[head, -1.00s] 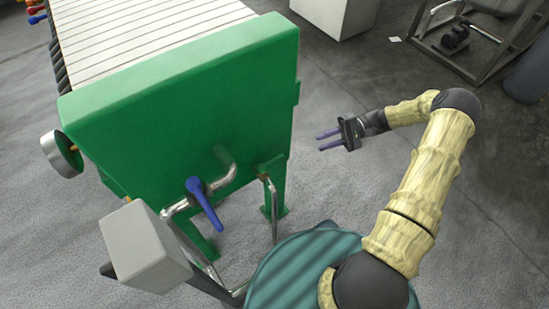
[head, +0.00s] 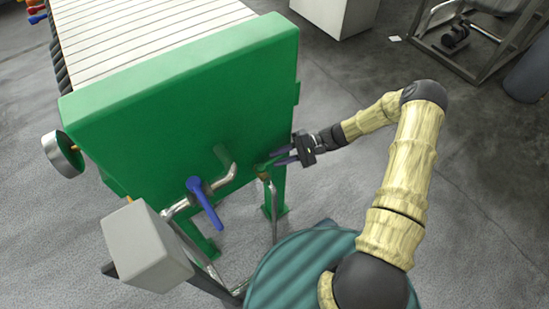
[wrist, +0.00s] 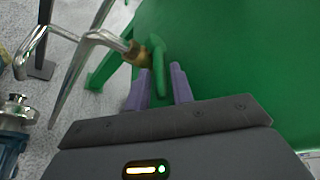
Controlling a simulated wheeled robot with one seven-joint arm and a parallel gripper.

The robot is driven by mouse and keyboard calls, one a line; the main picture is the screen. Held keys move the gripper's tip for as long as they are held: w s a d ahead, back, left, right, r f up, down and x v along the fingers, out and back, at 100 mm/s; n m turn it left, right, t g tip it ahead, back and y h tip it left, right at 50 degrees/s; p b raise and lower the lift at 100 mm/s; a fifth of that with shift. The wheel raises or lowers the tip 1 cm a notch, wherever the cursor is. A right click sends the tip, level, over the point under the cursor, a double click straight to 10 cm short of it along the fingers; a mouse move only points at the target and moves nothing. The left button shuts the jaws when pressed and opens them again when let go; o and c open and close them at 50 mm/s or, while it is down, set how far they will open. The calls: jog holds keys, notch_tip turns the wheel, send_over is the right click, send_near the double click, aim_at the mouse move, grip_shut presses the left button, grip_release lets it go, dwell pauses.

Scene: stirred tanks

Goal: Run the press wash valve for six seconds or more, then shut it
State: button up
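A small valve with a green lever (wrist: 159,68) and a brass body (wrist: 137,54) sits on a bent steel pipe (wrist: 92,42) at the green press end plate. The brass body also shows in the head view (head: 264,176), low at the plate's right edge. My gripper (wrist: 160,86) is open, its two purple fingers on either side of the lever's near end. I cannot tell whether they touch it. In the head view my gripper (head: 277,158) reaches in from the right, and its fingers partly hide the lever. A second valve with a blue handle (head: 206,204) is further left.
The green end plate (head: 180,110) rises close beside my gripper. A grey box (head: 145,247) and a round gauge (head: 63,154) are at the left. A ribbed teal round top (head: 300,268) lies below my arm.

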jog(key=shift+x, duration=1)
grip_shut()
